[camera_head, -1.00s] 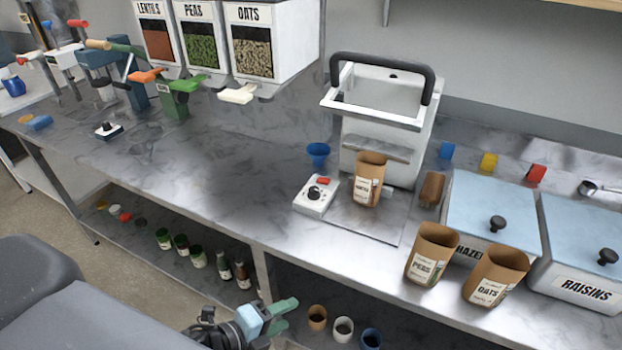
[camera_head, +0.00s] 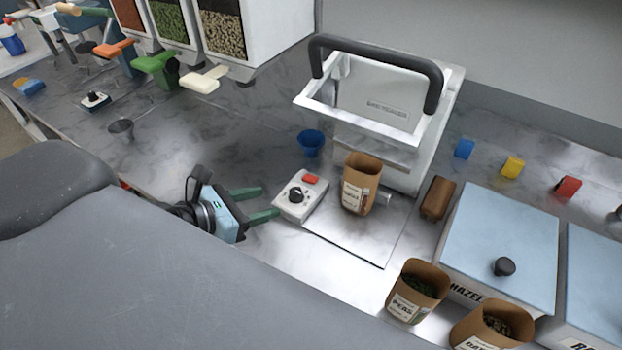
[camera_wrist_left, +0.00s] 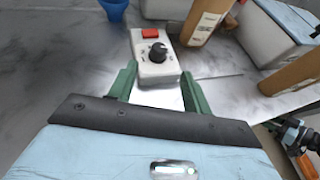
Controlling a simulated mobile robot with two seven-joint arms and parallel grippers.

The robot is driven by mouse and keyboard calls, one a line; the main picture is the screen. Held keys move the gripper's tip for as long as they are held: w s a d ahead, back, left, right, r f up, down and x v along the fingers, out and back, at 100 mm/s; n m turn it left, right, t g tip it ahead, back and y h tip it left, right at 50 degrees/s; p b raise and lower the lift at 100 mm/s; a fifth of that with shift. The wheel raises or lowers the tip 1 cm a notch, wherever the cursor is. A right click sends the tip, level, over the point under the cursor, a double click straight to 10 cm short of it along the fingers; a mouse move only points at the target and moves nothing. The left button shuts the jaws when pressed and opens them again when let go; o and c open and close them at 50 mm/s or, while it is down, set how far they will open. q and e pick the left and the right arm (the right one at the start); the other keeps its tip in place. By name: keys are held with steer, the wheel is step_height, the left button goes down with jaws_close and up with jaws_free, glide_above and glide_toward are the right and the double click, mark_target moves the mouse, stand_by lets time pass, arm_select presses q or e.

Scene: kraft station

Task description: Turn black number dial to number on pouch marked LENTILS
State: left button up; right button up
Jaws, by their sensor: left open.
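The black dial (camera_head: 296,195) is on a white control box with a red button, on the counter; it also shows in the left wrist view (camera_wrist_left: 154,53). My left gripper (camera_head: 268,202) is open and empty just left of the box. In the wrist view its green fingers (camera_wrist_left: 158,77) point at the box's near end. I cannot tell whether they touch it. A brown pouch (camera_head: 360,182) stands right of the box; its label and number are too small to read. My right gripper (camera_wrist_left: 302,140) shows partly at the wrist view's right edge; its opening is unclear.
A white press with a dark handle (camera_head: 378,70) stands behind the pouch. A blue cup (camera_head: 311,143) is behind the box. PEAS (camera_head: 408,305) and OATS (camera_head: 480,340) pouches stand front right, near a light-blue-lidded bin (camera_head: 500,235). Dispensers hang at upper left.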

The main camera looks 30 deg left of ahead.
mark_target(291, 193)
arm_select(q)
steer(key=shift+w, duration=0.4)
steer(key=shift+x, duration=3.75)
steer(key=c, duration=0.9)
steer(key=shift+c, duration=0.2)
